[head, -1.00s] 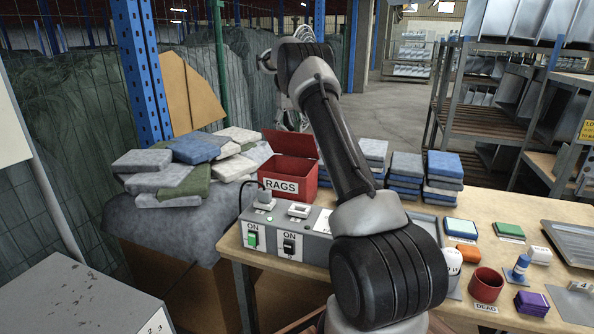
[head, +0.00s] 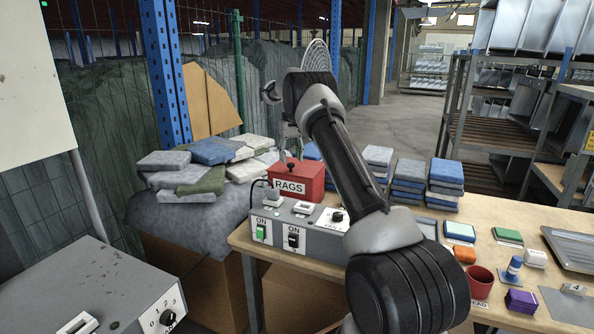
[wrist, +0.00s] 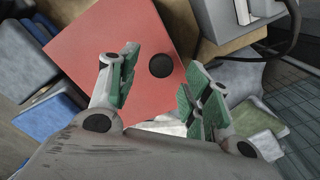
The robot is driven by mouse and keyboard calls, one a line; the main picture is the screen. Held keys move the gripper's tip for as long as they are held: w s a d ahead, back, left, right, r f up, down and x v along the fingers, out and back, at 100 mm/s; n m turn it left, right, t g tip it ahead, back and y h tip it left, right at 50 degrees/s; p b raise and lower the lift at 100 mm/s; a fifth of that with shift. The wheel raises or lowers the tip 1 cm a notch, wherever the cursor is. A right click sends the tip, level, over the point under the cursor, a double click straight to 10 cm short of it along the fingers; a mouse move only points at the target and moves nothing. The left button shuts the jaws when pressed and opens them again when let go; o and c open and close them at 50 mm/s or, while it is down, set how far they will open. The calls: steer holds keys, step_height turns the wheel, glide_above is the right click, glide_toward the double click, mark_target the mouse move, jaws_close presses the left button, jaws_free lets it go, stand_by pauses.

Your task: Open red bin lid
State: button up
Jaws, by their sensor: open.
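The red bin (head: 312,184) stands at the back left of the bench with a RAGS label on its front. Its lid lies flat and shut on top, and a black knob (head: 291,167) stands up from it. In the wrist view the red lid (wrist: 95,50) fills the upper middle, with the knob (wrist: 160,67) between the lines of my fingers. My gripper (wrist: 160,70) is open and empty above the lid, with its green-padded fingers on either side of the knob. I see no contact with it. In the head view my arm partly hides the gripper.
A grey switch box (head: 300,232) stands right in front of the bin. Stacks of folded rags (head: 408,180) stand to its right and a rag heap (head: 205,165) to its left. A red cup (head: 481,283) and small items are at the bench's right.

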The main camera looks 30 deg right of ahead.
step_height(320, 180, up, 3)
steer(key=shift+a+r, duration=0.1)
steer(key=shift+r, duration=0.05)
steer(key=f, duration=0.1)
steer(key=s+f, duration=0.1)
steer(key=f, duration=0.1)
steer(key=shift+s+a, duration=0.1)
steer(key=shift+a, duration=0.05)
steer(key=s+a+f+g, duration=0.1)
steer(key=s+a, duration=0.1)
steer(key=s, duration=0.8)
steer(key=shift+a, duration=0.35)
